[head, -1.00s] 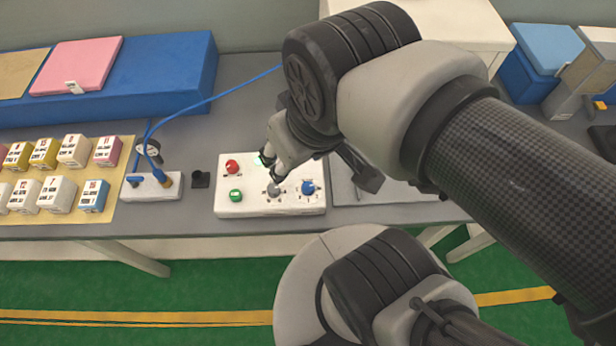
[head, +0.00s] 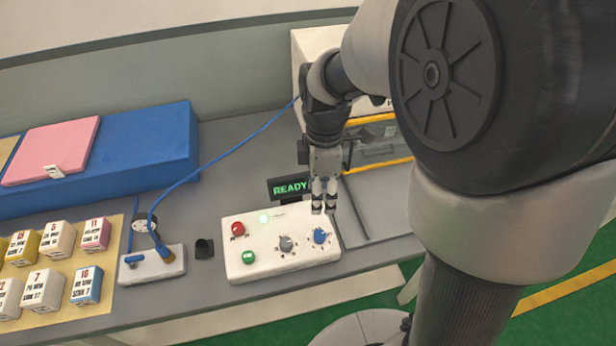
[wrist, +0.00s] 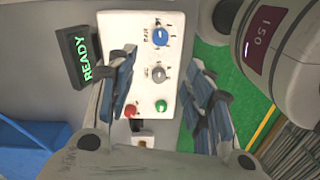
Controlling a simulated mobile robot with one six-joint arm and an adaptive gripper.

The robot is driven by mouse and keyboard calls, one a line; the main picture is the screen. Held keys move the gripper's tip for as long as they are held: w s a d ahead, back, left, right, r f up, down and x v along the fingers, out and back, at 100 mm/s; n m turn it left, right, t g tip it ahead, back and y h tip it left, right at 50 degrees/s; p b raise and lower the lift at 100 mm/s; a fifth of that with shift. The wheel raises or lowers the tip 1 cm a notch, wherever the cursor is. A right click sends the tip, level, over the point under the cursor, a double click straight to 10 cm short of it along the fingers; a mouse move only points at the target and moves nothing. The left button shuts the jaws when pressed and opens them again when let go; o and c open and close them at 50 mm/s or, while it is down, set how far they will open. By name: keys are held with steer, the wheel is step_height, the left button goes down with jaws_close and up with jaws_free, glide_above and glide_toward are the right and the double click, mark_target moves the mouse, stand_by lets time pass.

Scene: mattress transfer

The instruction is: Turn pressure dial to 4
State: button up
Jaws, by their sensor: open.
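A white control box (head: 240,268) sits on the grey table. It carries a red button (head: 238,229), a green button (head: 248,257), a grey dial (head: 286,243) and a blue dial (head: 320,236). The wrist view also shows the blue dial (wrist: 160,37) and grey dial (wrist: 158,74); I cannot read which one is the pressure dial or its setting. My gripper (head: 323,208) is above the box's back right edge, close to the blue dial in the head view and apart from it. It is open and empty, its fingers (wrist: 168,95) spread in the wrist view.
A black display (head: 290,187) reading READY stands behind the box. A white machine with a yellow-edged window (head: 378,140) is at back right. A gauge fixture (head: 152,265) with a blue hose and several labelled cubes (head: 42,290) are at left.

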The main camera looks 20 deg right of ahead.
mark_target(319, 234)
steer(key=f+b, duration=0.1)
steer(key=f, duration=0.4)
steer(key=f+b, duration=0.2)
steer(key=f, duration=0.3)
steer(key=f+b, duration=0.2)
steer(key=f, duration=0.3)
steer(key=shift+s+a+f, duration=0.1)
steer(key=shift+s+f, duration=0.2)
steer(key=shift+s, duration=0.05)
steer(key=c, duration=1)
